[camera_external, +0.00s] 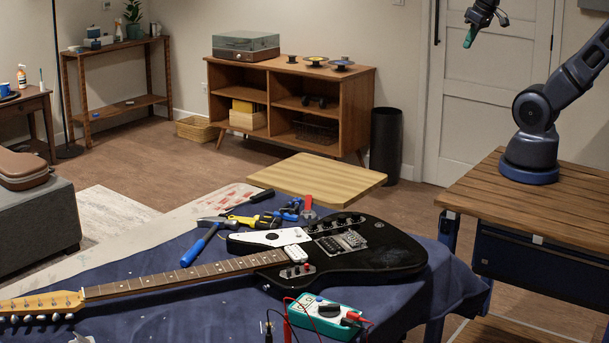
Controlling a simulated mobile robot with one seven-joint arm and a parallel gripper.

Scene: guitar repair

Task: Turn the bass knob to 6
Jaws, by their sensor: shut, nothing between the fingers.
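A black electric guitar (390,258) lies on the blue cloth with its neck pointing left. Several small knobs (348,220) sit along the upper edge of its body. They are too small for me to read labels or settings, and I cannot tell which one is the bass knob. My gripper (469,40) hangs at the top right, high above and well away from the guitar. It is shut and empty, with a teal fingertip pointing down. The upper part of my arm is cut off by the picture's top edge.
A teal meter (326,316) with red and black leads lies in front of the guitar. A hammer (203,240), yellow pliers (252,220) and other tools lie behind it. A wooden board (318,180) stands beyond the blue cloth (140,256). The air above the guitar is clear.

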